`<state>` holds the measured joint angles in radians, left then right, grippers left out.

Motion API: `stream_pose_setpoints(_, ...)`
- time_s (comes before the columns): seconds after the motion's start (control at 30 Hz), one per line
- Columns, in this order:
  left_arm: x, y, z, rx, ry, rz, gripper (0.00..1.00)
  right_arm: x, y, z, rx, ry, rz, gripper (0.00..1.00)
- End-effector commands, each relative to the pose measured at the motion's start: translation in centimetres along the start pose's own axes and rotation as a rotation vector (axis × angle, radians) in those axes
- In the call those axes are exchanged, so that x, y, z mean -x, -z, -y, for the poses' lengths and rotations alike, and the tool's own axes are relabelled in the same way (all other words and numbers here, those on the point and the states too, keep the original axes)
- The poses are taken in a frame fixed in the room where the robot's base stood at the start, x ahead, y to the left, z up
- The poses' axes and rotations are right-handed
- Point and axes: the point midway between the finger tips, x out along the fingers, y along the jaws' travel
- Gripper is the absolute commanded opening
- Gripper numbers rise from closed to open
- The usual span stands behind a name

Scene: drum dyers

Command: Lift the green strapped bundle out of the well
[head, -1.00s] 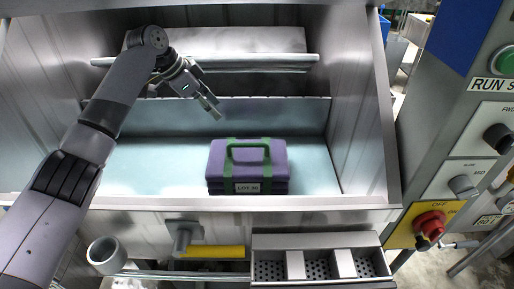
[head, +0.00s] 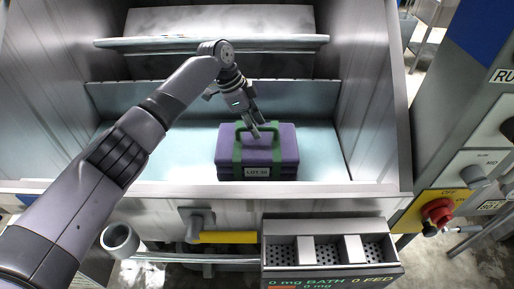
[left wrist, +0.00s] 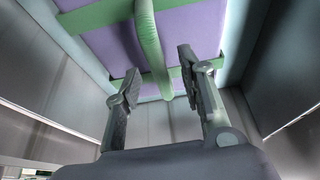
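The bundle (head: 257,157) is a purple block with green straps, a green handle on top and a "LOT" label on its front. It rests on the pale blue floor of the metal well (head: 190,165). My left gripper (head: 265,131) is just above the bundle by the handle. In the left wrist view my left gripper (left wrist: 157,88) is open, and the green handle (left wrist: 150,45) runs between its two fingers without visible contact. The bundle's purple face and straps (left wrist: 105,45) fill the top of that view. My right gripper is not in view.
The well's front rim (head: 240,190) and steep side walls enclose the bundle. A horizontal bar (head: 130,43) crosses the back. A yellow-handled lever (head: 228,237) and a tray with perforated compartments (head: 325,225) are at the front. A control post with a red knob (head: 437,211) stands at right.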

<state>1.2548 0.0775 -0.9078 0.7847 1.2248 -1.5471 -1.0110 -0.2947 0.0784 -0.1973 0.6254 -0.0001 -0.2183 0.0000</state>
Motion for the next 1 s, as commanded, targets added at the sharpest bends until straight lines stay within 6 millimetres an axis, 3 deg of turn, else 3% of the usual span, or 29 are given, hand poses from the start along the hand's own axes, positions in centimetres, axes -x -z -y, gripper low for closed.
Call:
stream_pose_setpoints(0.13,-1.7,0.0,0.0,0.002,-0.002,0.001,0.37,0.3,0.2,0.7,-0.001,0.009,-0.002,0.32)
stream_pose_setpoints(0.4,-2.1,0.0,0.0,0.001,0.000,-0.001,0.37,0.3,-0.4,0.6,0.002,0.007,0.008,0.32)
stream_pose_setpoints(1.0,-2.1,0.0,0.0,0.001,0.000,-0.001,0.00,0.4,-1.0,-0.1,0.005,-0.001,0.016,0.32)
